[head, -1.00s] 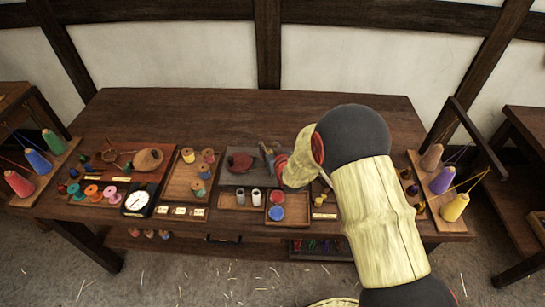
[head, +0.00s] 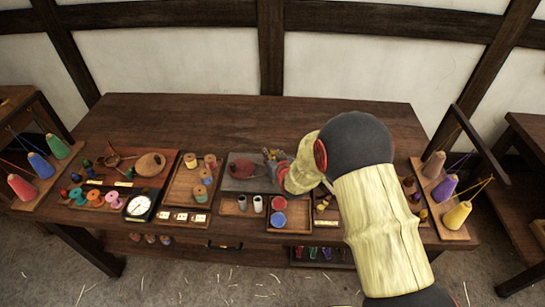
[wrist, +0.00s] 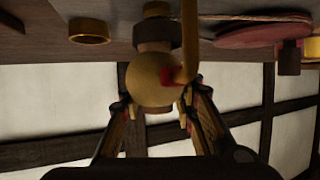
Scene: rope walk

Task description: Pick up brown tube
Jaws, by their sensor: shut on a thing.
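My gripper (wrist: 158,108) shows in the wrist view with a finger on each side of a brown piece, which I take to be the brown tube (wrist: 156,34). It is shut on it. A round yellowish ball with a red mark (wrist: 148,80) stands in front and hides most of the held piece. My own arm covers that area, and I cannot make out the tube there.
A dark red reel (head: 243,168) lies on the board, close left of my gripper. Grey cylinders (head: 257,204) and a tray with red and blue discs (head: 279,211) stand in front. Cones of thread (head: 445,185) stand at the right. The back of the table (head: 190,120) is clear.

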